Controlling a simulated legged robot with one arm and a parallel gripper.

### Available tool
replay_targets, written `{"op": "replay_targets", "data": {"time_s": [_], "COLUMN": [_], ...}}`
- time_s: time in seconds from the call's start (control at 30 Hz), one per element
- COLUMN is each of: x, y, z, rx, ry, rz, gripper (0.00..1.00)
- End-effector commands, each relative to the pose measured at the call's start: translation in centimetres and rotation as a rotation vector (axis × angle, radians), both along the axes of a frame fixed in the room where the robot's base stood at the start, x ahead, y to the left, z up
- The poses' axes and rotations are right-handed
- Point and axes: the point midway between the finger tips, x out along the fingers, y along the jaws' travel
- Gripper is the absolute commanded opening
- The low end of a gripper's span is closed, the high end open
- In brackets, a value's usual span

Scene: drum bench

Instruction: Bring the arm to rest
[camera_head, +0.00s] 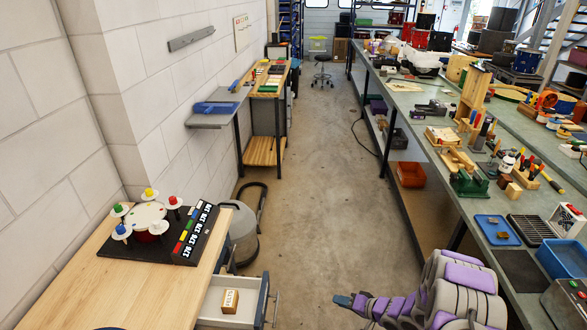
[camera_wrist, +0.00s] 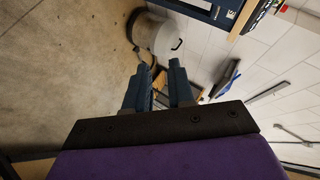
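My arm, purple and grey, is folded low at the right of the head view. My gripper (camera_head: 343,300) points left, over the aisle floor and right of the pulled-out drawer (camera_head: 213,301). In the wrist view my gripper (camera_wrist: 160,66) shows two dark blue fingers with a gap between them. Nothing is held in the gap; floor and a wooden shelf far behind show through it. The drawer belongs to the wooden bench (camera_head: 65,283) and holds a small wooden block labelled FELTS (camera_head: 230,301).
On the wooden bench is a black board (camera_head: 118,246) with a small drum and colored knobs. A grey bin (camera_head: 242,235) stands on the floor beside it. A long bench (camera_head: 420,120) crowded with tools runs along the right. The concrete aisle (camera_head: 320,180) between is clear.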

Motion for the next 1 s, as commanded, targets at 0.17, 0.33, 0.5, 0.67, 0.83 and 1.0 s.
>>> {"op": "replay_targets", "data": {"time_s": [0.17,0.33,0.5,0.67,0.83,1.0], "x": [3.0,4.4,4.0,2.4,-1.0,-5.5], "y": [-3.9,-7.5,-10.4,-12.2,-13.0,-12.8], "z": [3.7,8.0,12.8,17.8,22.6,27.0], "rx": [-0.275,-0.507,-0.702,-0.854,-0.974,-1.051], "ry": [-0.028,-0.029,0.005,0.057,0.137,0.236], "rz": [-0.044,-0.090,-0.135,-0.173,-0.197,-0.203], "gripper": [0.23,0.23,0.23,0.23,0.23,0.23]}}
